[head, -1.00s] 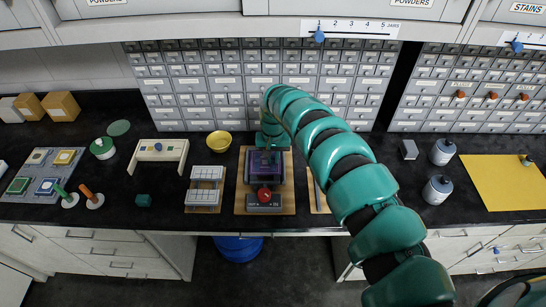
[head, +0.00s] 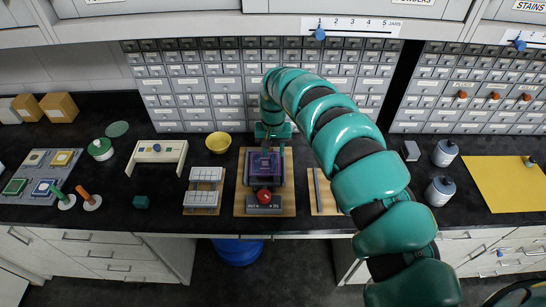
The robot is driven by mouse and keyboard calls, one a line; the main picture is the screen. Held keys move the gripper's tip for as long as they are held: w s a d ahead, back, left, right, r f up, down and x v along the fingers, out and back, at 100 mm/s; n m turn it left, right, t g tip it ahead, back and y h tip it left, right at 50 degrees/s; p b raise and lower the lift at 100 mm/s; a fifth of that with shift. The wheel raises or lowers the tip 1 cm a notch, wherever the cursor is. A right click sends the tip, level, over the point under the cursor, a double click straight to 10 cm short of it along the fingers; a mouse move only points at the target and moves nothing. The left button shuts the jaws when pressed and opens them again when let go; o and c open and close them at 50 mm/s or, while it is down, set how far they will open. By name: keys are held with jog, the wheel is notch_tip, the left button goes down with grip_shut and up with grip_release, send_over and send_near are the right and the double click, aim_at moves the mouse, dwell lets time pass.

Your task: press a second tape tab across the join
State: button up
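A dark fixture (head: 265,209) with a red knob (head: 264,196) sits on a wooden board (head: 284,214) on the black bench. A purple-edged piece (head: 257,168) lies in the fixture. My gripper (head: 265,148) points down over the back part of this piece. Its fingers are small and dark here, so I cannot tell whether they are open, shut or holding a tape tab. I cannot make out any tape tab or the join. Contact with the piece is also unclear.
Left of the board stands a rack of white blocks (head: 203,184); farther left are a cream stand (head: 157,153) and a yellow bowl (head: 218,142). A thin grey bar (head: 317,188) lies on a small board to the right. Drawer cabinets (head: 205,85) close off the back.

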aim_at(273, 160)
notch_tip(273, 160, up, 13)
jog(key=p, duration=0.3)
jog(key=shift+s, duration=0.1)
dwell(0.9)
